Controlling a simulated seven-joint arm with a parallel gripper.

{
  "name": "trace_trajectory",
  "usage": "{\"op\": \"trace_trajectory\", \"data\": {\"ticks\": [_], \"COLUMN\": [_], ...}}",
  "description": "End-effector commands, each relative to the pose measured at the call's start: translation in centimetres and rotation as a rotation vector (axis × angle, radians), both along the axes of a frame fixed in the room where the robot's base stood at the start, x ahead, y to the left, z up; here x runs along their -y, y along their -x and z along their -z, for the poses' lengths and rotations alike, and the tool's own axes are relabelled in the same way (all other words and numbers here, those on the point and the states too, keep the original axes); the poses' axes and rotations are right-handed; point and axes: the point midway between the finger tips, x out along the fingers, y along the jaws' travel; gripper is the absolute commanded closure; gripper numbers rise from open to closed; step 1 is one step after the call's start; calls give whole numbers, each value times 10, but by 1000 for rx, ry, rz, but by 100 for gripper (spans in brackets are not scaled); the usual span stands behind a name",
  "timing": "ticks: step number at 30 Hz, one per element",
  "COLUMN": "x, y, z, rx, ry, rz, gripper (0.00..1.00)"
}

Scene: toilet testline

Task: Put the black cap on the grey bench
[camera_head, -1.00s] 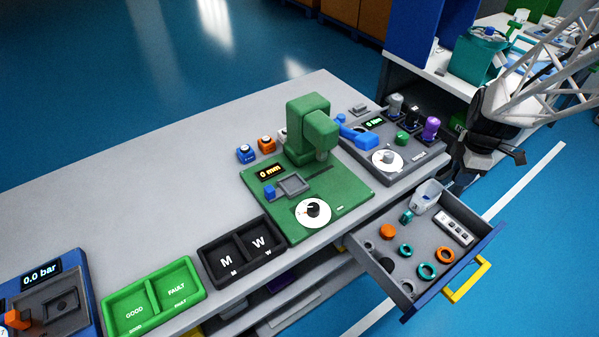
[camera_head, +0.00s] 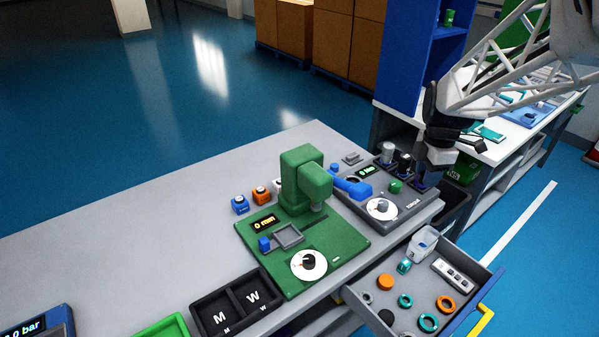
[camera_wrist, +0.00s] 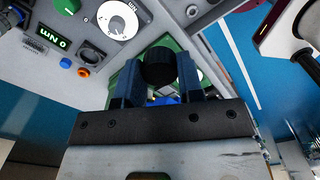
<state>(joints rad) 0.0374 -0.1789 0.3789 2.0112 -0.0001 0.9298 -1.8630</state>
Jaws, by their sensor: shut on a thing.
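The black cap (camera_wrist: 158,66) sits between the two blue fingers of my gripper (camera_wrist: 160,82) in the wrist view. The fingers are shut on its sides. In the head view my gripper (camera_head: 428,178) hangs at the right end of the grey torque tester (camera_head: 375,218), over its row of posts, and the cap cannot be made out there. The grey bench (camera_head: 150,225) runs from lower left to the right, with a wide bare top behind the devices.
A green press station (camera_head: 310,235) and a black M/W tray (camera_head: 238,305) stand along the bench front. The open drawer (camera_head: 425,290) holds several rings and caps. The bench's back left is clear.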

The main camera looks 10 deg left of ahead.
Motion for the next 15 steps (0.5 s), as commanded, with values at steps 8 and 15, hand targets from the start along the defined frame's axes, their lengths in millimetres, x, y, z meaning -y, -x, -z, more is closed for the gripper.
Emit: {"op": "trace_trajectory", "data": {"ticks": [8, 15], "x": [-59, -112], "y": [-21, -35], "z": [-1, -2], "rx": [-1, -1], "ry": [0, 0], "rz": [-146, -271], "gripper": [87, 87]}}
